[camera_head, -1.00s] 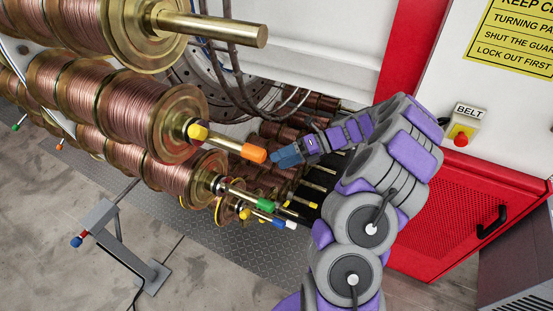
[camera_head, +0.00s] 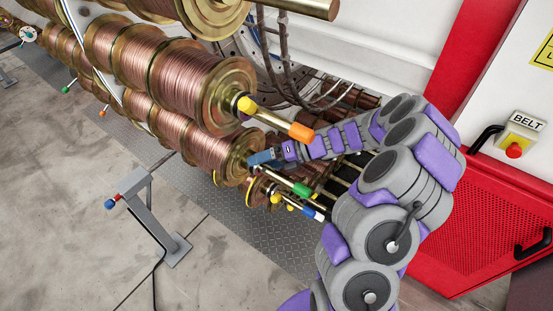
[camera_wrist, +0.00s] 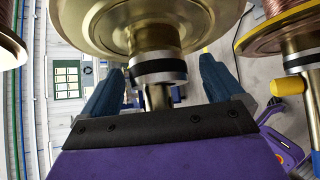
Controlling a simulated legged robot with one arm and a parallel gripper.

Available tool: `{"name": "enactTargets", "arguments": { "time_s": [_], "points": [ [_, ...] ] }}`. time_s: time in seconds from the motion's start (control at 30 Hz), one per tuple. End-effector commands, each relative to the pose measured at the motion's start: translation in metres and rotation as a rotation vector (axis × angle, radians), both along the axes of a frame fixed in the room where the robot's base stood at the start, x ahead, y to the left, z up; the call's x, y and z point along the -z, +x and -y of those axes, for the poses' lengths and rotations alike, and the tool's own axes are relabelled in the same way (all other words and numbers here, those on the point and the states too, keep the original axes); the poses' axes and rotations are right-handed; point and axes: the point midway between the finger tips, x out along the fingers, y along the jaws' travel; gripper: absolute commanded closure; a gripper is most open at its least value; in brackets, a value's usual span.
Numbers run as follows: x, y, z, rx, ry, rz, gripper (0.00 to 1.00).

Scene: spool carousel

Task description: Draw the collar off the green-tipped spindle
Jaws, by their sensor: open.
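The green-tipped spindle (camera_head: 302,189) sticks out from a copper-wound spool's brass flange, pointing down and right. Its collar (camera_wrist: 158,70), silver with a black band, sits around the shaft against the flange's hub in the wrist view. My gripper (camera_head: 262,157) is at the spool end of this spindle in the head view. In the wrist view my gripper (camera_wrist: 159,72) is open, with one blue finger on each side of the collar and shaft. Gaps show between the fingers and the collar. The green tip is not seen in the wrist view.
An orange-tipped spindle (camera_head: 300,131) with a yellow collar knob (camera_head: 246,105) lies just above my arm. A blue-and-white-tipped spindle (camera_head: 312,213) is close below. In the wrist view a yellow knob (camera_wrist: 287,85) stands near the right finger. A grey stand (camera_head: 153,218) is on the floor.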

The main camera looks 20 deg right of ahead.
Motion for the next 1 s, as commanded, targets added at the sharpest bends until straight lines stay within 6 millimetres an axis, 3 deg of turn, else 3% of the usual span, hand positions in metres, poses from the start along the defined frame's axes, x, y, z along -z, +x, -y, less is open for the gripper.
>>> {"name": "enactTargets", "arguments": {
  "time_s": [0.1, 0.37, 0.83, 1.0],
  "points": [
    [0.0, 0.0, 0.001, -0.002, 0.002, 0.0, 0.06],
    [0.001, -0.001, 0.016, -0.002, 0.017, -0.003, 0.3],
    [0.002, 0.001, 0.015, 0.001, 0.009, -0.002, 0.75],
    [0.002, -0.001, 0.017, 0.001, 0.01, -0.003, 0.77]
  ]
}}
